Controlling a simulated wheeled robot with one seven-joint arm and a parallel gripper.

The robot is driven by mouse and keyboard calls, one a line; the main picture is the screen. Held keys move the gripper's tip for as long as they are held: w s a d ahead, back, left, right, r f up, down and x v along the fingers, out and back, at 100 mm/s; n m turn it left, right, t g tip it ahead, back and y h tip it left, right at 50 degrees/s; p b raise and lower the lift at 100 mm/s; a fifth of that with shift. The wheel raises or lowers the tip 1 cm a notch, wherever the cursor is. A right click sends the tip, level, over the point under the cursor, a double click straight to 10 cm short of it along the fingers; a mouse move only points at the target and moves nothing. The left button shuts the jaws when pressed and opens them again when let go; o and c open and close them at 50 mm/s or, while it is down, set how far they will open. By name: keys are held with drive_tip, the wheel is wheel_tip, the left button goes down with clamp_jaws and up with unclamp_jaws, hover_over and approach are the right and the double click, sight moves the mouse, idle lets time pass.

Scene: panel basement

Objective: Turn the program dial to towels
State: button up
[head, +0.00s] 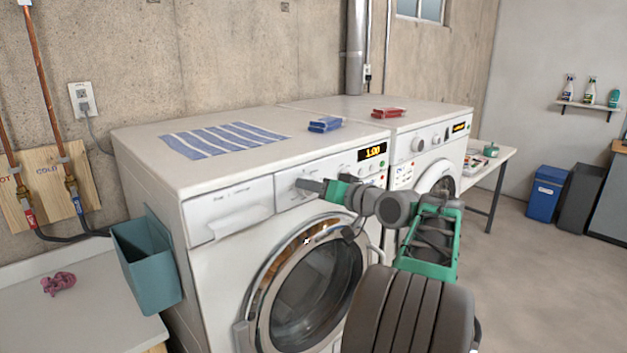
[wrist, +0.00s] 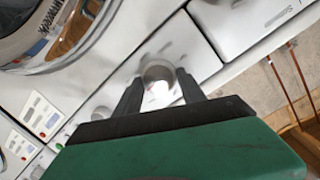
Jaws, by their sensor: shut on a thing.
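The left white washing machine (head: 215,265) has a control panel with a drawer at its left and a lit amber display (head: 372,152) at its right. My gripper (head: 312,186) reaches the panel between them, and its fingers hide most of the program dial in the head view. In the wrist view, the round pale program dial (wrist: 158,72) sits between the two dark fingertips of my gripper (wrist: 160,90), which is shut on it. The dial's pointer and the program labels around it are too blurred to read.
A second machine (head: 440,135) stands to the right. A teal bin (head: 145,265) hangs at the left side. The round door (head: 310,275) is below my arm.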

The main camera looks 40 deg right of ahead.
drive_tip(key=shift+m+p, duration=0.35)
drive_tip(key=shift+m, duration=0.25)
drive_tip(key=o, duration=1.4)
drive_tip(key=shift+c, duration=0.2)
drive_tip(key=s+r+b, duration=0.1)
drive_tip(key=s+b, duration=0.1)
drive_tip(key=s, duration=0.5)
drive_tip(key=shift+s, duration=0.4)
drive_tip(key=shift+d, duration=0.15)
